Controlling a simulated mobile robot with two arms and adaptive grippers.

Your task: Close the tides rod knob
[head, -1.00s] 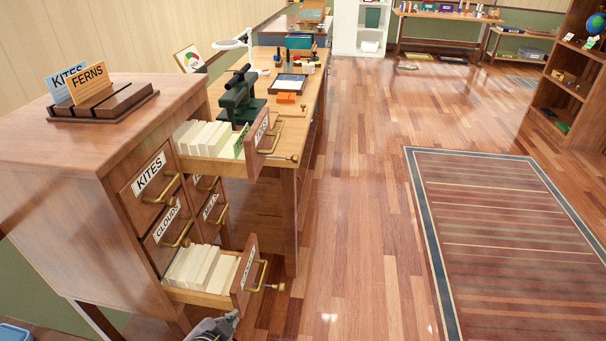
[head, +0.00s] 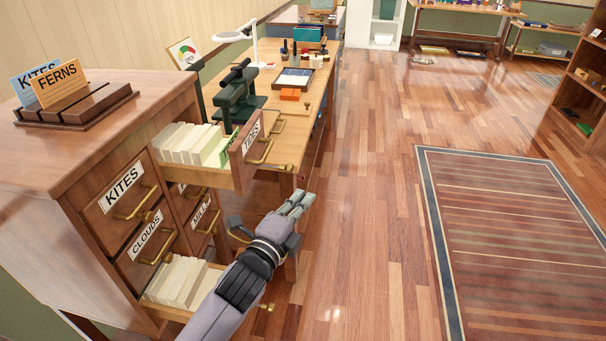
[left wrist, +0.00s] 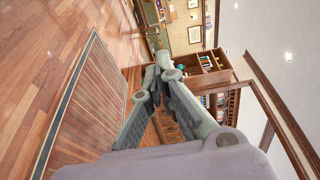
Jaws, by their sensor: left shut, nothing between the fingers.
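White cards (head: 190,143) stand inside. My left gripper (head: 298,204) is shut and empty, below and slightly right of that knob and apart from it. The left wrist view shows its fingers (left wrist: 163,72) together, pointing over the floor. My right gripper is out of view.
A lower open drawer (head: 160,312) with cards is partly hidden behind my left arm; a knob (head: 268,307) shows beyond the arm. KITES (head: 125,190) and CLOUDS (head: 147,235) drawers are shut. A desk (head: 310,95) stands behind. Floor to the right is clear up to the rug (head: 510,240).

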